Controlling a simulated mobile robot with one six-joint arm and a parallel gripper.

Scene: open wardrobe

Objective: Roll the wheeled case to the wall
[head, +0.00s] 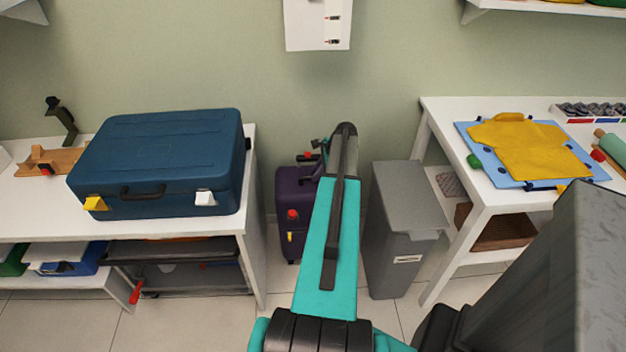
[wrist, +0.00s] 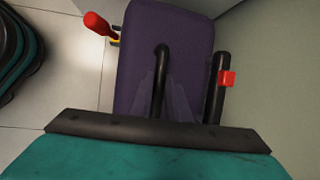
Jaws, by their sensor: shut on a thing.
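The wheeled case (head: 287,215) is dark purple. It stands upright on the floor between the left table and a grey bin, close to the green wall (head: 385,60). Whether it touches the wall is hidden behind my arm. My gripper (head: 320,150) is at the top of the case, shut on the case's handle. In the wrist view the purple case (wrist: 185,35) fills the upper middle, with a curved black handle (wrist: 160,80) running to my gripper. A red-tipped part (wrist: 97,23) sticks out at the case's side. The wheels are hidden.
A grey bin (head: 400,215) stands right of my arm. A white table (head: 250,190) with a blue suitcase (head: 160,160) is on the left. Another white table (head: 470,210) with yellow cloth is on the right. Tiled floor lies open in front.

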